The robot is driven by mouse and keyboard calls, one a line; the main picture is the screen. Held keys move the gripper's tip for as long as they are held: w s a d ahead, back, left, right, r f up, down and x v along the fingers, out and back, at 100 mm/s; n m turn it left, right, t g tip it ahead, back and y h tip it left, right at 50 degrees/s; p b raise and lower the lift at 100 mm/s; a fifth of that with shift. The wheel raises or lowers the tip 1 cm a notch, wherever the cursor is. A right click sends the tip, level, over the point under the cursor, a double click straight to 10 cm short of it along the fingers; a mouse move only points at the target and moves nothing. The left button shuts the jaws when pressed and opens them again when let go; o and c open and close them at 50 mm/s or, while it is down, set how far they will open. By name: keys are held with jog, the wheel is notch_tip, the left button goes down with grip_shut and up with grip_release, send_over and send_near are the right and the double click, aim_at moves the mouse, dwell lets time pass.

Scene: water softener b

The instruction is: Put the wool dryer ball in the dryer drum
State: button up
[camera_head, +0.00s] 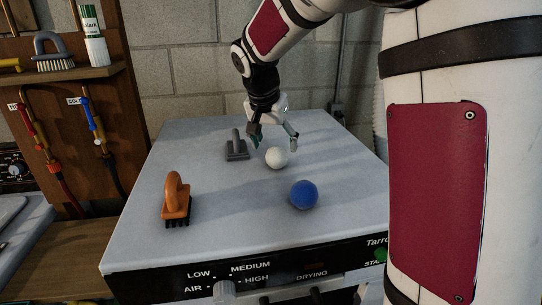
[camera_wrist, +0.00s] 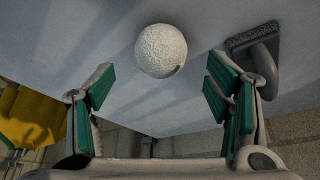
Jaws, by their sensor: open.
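The white, rough-textured wool dryer ball (camera_head: 277,157) rests on the grey top of the dryer (camera_head: 220,215). In the wrist view the ball (camera_wrist: 161,51) lies beyond my fingertips, roughly centred between them. My gripper (camera_head: 272,143) is open and empty, with its fingers above and behind the ball in the head view. Its green-padded fingers stand wide apart in the wrist view (camera_wrist: 158,92). The dryer drum is not visible; only the front control panel (camera_head: 260,275) shows below the top.
A blue ball (camera_head: 303,194) sits in front of the white one. An orange-handled brush (camera_head: 176,200) stands at the left, and a grey-handled tool (camera_head: 236,147) lies behind left of the white ball. A wooden shelf (camera_head: 60,76) and hoses are at far left. A block wall stands behind.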

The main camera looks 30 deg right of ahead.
aim_at(275, 149)
jog(key=shift+p+x, duration=0.75)
jog(key=shift+x, duration=2.05)
jog(key=shift+a, duration=0.15)
jog(key=c, duration=1.3)
notch_tip(275, 149, up, 9)
jog(key=shift+r+b, duration=0.1)
jog(key=shift+b, duration=0.9)
jog(key=shift+r, duration=0.4)
jog(key=shift+s+a, duration=0.1)
